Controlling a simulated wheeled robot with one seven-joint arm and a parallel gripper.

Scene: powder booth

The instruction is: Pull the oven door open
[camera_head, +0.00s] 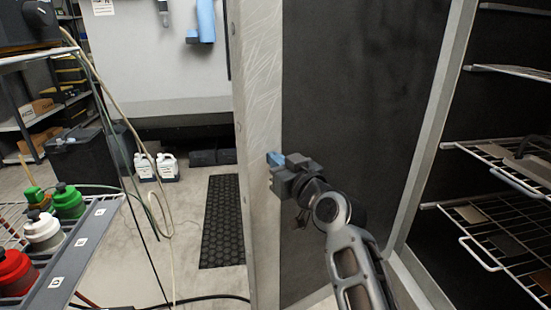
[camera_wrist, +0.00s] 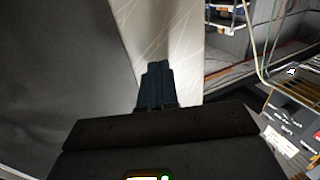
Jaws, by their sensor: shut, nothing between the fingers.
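The oven door (camera_head: 350,130) stands open in the head view, its dark inner face showing beside the oven opening. Its pale, scratched metal edge (camera_head: 257,120) runs upright left of the dark face. My gripper (camera_head: 275,160) is shut and empty at the inner side of this edge. I cannot tell whether the blue fingertips touch it. In the wrist view, the shut fingers (camera_wrist: 156,85) lie in front of the pale edge (camera_wrist: 165,35), with the dark face (camera_wrist: 65,70) to the left. No door handle shows. The oven (camera_head: 490,130) is dark inside.
Wire racks (camera_head: 500,170) cross the oven at the right. A cart shelf (camera_head: 75,245) with green, white and red containers stands at the left. White jugs (camera_head: 157,167) and a black mat (camera_head: 223,220) are on the floor behind. Hoses hang at the left.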

